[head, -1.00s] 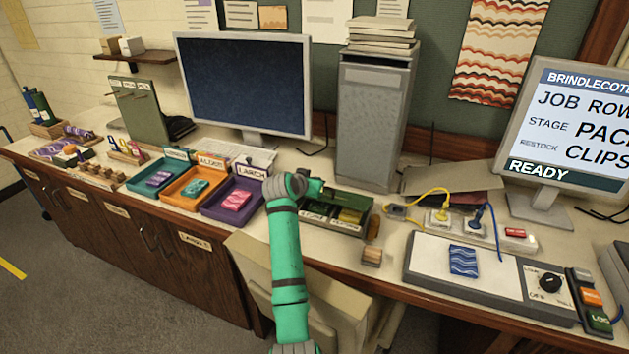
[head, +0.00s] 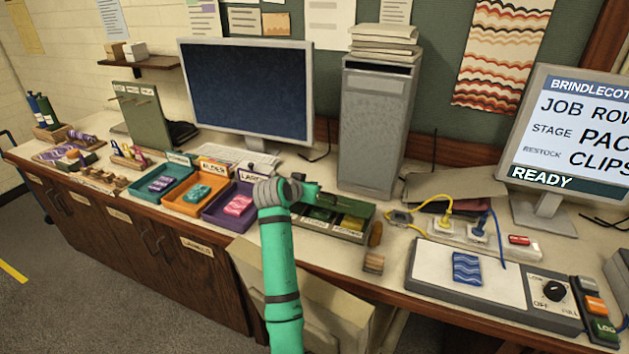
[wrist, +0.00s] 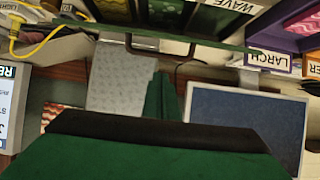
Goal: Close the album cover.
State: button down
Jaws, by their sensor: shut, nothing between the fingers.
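My gripper (head: 313,190) is shut and empty, raised over the left end of a green compartment box; its green fingers also show in the wrist view (wrist: 158,98). A flat brown-grey cover or folder (head: 455,184) lies behind the cables, right of the grey tower, with a dark reddish layer under its front edge. It may be the album, but I cannot tell for sure, nor how far its cover is open. My gripper is well to its left and apart from it.
The green box (head: 365,238) stands below my gripper. Teal, orange and purple trays (head: 212,220) are at its left. The monitor (head: 245,90) and grey tower (head: 375,125) stand behind. Yellow and blue cables (head: 428,201) lie before the folder. A control panel (head: 425,285) is at front right.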

notch_tip(320, 180, up, 10)
jog(key=g+y, duration=0.2)
jog(key=g, duration=0.3)
send_over(324, 193)
jog(key=a, duration=0.1)
jog(key=f, duration=0.8)
jog(key=shift+w+a+f, duration=0.15)
jog(key=shift+w+a, duration=0.05)
jog(key=shift+w, duration=0.15)
jog(key=f, duration=0.3)
jog(key=shift+s+a, duration=0.15)
jog(key=shift+s, duration=0.15)
jog(key=shift+s+f, duration=0.1)
jog(key=shift+f, duration=0.3)
jog(key=shift+f, duration=0.1)
